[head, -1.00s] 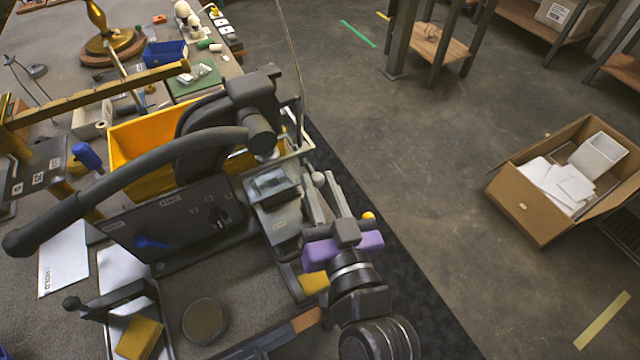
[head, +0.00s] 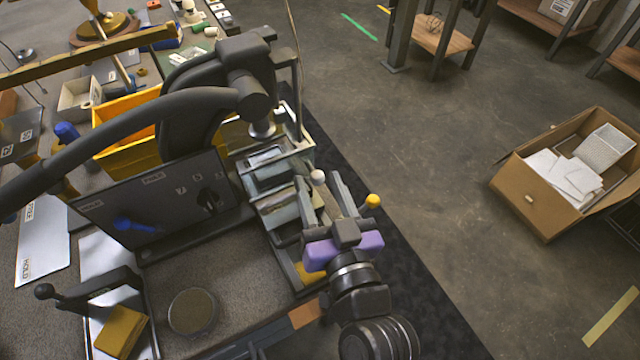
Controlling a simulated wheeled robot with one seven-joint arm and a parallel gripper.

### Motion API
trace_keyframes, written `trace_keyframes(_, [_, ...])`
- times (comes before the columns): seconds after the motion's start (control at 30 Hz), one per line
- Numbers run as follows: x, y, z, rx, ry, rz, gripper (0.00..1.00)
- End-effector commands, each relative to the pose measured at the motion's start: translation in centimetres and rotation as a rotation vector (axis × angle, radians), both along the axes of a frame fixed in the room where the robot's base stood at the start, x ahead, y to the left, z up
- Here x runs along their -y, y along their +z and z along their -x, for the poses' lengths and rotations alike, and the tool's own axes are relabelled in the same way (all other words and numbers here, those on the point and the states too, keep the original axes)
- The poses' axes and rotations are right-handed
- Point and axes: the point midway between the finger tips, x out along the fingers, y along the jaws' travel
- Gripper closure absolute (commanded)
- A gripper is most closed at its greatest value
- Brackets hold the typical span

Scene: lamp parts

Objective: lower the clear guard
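My gripper (head: 318,178), with a purple body, reaches up from the lower right. Its two grey fingers are apart, and a white ball knob (head: 318,176) shows between their tips. I cannot tell whether they touch it. Left of the fingers is a grey metal fixture (head: 275,205). A pale, glassy-looking piece (head: 266,157) at its upper end may be the clear guard; its outline and tilt are hard to make out. The dark machine arm with a long curved handle (head: 120,130) stands just left and above.
A yellow-topped knob (head: 372,201) stands right of my fingers. Open floor and a cardboard box (head: 545,190) are right.

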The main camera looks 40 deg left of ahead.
Motion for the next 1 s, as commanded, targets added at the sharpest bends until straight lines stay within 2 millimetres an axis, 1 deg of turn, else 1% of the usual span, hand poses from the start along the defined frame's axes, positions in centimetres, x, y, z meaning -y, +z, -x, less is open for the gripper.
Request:
trace_keyframes(0.27, [0.2,0.2,0.2,0.002,0.0,-0.003,0.55])
trace_keyframes(0.37, [1.1,0.0,0.7,0.002,-0.001,-0.002,0.55])
trace_keyframes(0.6, [4.4,-0.1,2.9,0.0,-0.001,-0.002,0.55])
trace_keyframes(0.7, [5.4,-0.1,3.6,0.0,0.0,-0.002,0.55])
trace_keyframes(0.83, [6.3,0.1,4.2,0.001,-0.001,-0.001,0.55])
trace_keyframes(1.0, [6.5,0.1,4.3,0.001,0.0,-0.002,0.55])
